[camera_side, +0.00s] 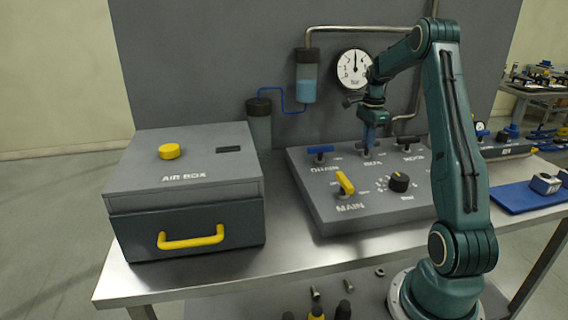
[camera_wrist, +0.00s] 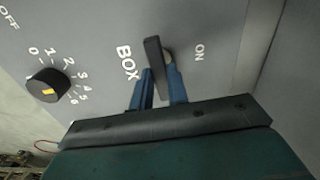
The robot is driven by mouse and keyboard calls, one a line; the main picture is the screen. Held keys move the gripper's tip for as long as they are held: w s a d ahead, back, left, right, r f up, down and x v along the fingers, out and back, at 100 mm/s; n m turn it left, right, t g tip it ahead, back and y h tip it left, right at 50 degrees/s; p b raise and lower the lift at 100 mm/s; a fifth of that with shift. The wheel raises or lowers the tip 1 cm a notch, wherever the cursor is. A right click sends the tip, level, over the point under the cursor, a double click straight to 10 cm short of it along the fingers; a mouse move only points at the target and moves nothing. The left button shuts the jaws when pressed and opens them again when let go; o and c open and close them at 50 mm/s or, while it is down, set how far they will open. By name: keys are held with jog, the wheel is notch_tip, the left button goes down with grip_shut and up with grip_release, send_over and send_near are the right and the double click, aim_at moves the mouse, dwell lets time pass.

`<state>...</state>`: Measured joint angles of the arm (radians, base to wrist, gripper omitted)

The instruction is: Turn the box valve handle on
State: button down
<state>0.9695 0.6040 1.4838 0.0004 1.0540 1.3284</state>
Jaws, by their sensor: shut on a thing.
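The box valve handle (camera_wrist: 154,55) is a dark bar beside the BOX label in the wrist view, with an ON mark to its right. My gripper (camera_wrist: 161,78) has its two blue fingers on either side of this handle and is shut on it. In the side view my gripper (camera_side: 369,143) points down at the middle of the back row of valves on the grey panel (camera_side: 330,213). There the fingers largely hide the box handle.
A blue handle (camera_side: 321,149) and a dark handle (camera_side: 409,140) flank the gripper. A yellow MAIN handle (camera_side: 345,183) and a black dial knob (camera_side: 399,182) sit in front. The grey air box (camera_side: 200,190) stands left. A pressure gauge (camera_side: 354,69) is behind.

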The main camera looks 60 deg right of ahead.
jog(key=n, duration=0.8)
jog(key=shift+n, duration=0.4)
jog(key=n, duration=0.4)
jog(key=shift+n, duration=0.3)
jog(key=shift+r+n, duration=0.1)
jog(key=shift+n, duration=1.9)
jog(key=c, duration=1.4)
grip_release()
jog(key=shift+o, duration=0.2)
